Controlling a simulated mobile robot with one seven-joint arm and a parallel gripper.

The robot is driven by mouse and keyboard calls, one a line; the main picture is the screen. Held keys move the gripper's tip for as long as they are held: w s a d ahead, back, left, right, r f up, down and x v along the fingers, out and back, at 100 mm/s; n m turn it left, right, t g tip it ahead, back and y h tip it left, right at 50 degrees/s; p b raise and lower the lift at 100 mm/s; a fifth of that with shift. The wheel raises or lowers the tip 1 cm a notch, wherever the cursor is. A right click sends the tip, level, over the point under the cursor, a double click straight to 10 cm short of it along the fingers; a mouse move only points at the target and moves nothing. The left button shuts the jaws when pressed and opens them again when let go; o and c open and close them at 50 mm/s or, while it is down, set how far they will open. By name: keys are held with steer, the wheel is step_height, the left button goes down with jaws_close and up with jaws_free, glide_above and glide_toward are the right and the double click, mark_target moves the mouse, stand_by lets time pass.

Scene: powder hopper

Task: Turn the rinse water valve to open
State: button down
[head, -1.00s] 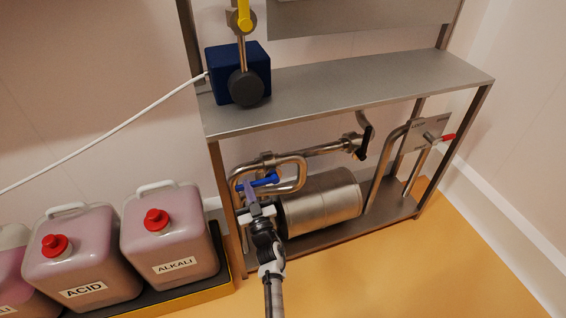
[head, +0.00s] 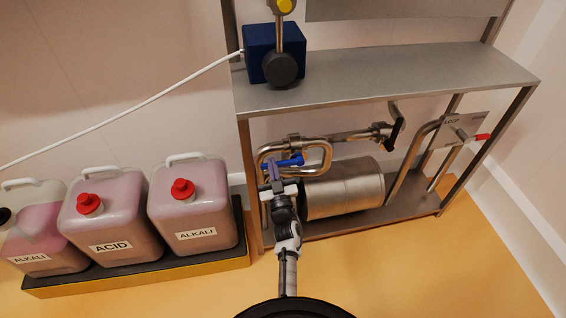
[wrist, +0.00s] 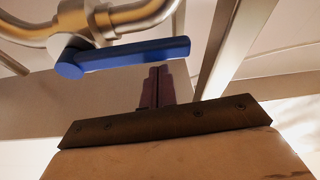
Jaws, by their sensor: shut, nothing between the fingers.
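A blue lever handle (head: 290,161) sits on the steel pipework under the bench, at the pipe loop's left end. No label on it is readable, so I cannot confirm it is the rinse water valve. In the wrist view the blue lever (wrist: 135,54) lies nearly level across the upper left, its pivot end by the pipe fitting. My gripper (head: 272,170) is at the lever's left part in the head view. In the wrist view my fingers (wrist: 158,74) are together and empty, just below the lever; I cannot tell whether they touch it.
A black handle (head: 396,126) and a red handle (head: 482,137) are further right. A steel cylinder (head: 343,190) lies right of my gripper. The bench top (head: 400,75) is above. Acid (head: 105,212) and alkali (head: 196,205) canisters stand left. The floor in front is clear.

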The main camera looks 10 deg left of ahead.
steer(key=s+d+b, duration=0.1)
steer(key=s+d, duration=0.2)
steer(key=s, duration=0.6)
